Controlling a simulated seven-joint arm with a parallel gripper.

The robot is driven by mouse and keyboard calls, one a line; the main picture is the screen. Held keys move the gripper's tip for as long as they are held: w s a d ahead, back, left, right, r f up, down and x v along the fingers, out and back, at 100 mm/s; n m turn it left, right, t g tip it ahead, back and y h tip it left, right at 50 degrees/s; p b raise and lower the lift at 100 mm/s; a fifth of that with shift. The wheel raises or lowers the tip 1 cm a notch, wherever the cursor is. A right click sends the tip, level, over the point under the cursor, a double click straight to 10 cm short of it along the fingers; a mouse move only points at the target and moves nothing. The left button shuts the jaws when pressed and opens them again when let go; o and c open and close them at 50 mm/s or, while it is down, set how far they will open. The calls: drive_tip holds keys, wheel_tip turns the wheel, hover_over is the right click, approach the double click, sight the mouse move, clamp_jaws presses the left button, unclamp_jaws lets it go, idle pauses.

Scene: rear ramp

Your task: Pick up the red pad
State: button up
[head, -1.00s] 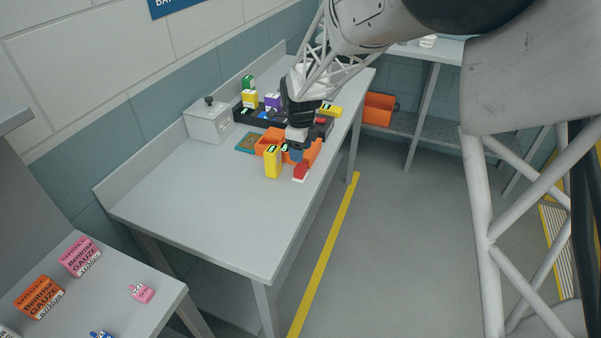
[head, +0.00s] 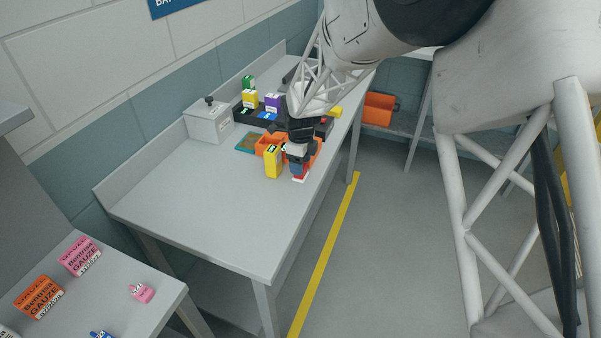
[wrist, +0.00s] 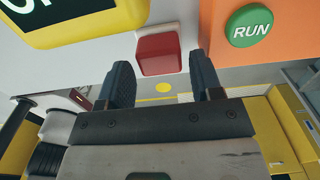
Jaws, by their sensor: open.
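The red pad (wrist: 159,53) is a small red block with a pale part along its edge. In the wrist view it lies at the top centre, just beyond and between my fingertips. In the head view only a bit of the red pad (head: 300,177) shows below my gripper, near the front edge of the bench; the rest is hidden. My gripper (wrist: 164,80) is open, with its two dark fingers apart and nothing between them. In the head view my gripper (head: 298,168) points down over the pad.
A yellow box (head: 272,162) stands close left of my gripper. An orange box (wrist: 265,30) with a green RUN button is close on the right in the wrist view. A black rack (head: 245,117) with coloured blocks is behind. The bench (head: 215,200) is clear toward the near left.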

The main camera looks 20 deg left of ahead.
drive_tip(key=shift+f, duration=1.2)
drive_tip(key=c, duration=0.7)
drive_tip(key=shift+r, duration=0.1)
drive_tip(key=shift+r, duration=0.8)
drive_tip(key=shift+s+d+r, duration=0.1)
drive_tip(key=shift+r, duration=0.85)
drive_tip(key=s+d, duration=0.3)
drive_tip(key=s, duration=0.1)
drive_tip(key=s+d+r, duration=0.1)
drive_tip(key=s+d, duration=0.2)
drive_tip(key=s, duration=0.1)
drive_tip(key=s+d, duration=0.3)
drive_tip(key=s, duration=0.1)
drive_tip(key=shift+s+r, duration=0.15)
drive_tip(key=shift+s, duration=0.25)
